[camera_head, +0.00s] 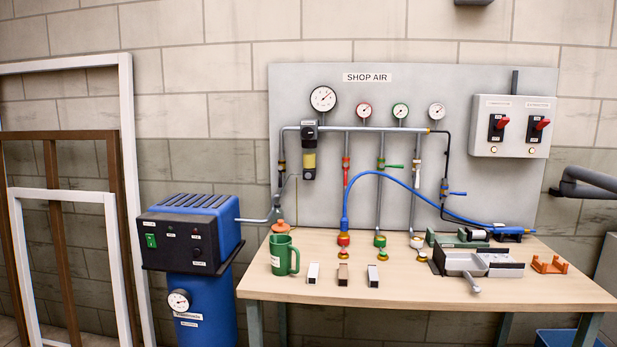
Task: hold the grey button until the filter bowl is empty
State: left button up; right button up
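The filter bowl (309,160) hangs under a black regulator (309,133) at the left of the grey "SHOP AIR" board. The bowl is see-through, and yellowish liquid shows in it. A small dark fitting (309,175) sits at its bottom end. I cannot make out for certain which part is the grey button; at this size its colour is unclear. Neither of my grippers is in view, and nothing touches the bowl.
A wooden bench (400,290) stands below the board. A green jug (284,254) stands on it below the bowl. Small blocks, coloured couplings and a vise (478,263) lie further right. A blue dryer (195,240) stands left of the bench. A blue hose (415,190) crosses the board.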

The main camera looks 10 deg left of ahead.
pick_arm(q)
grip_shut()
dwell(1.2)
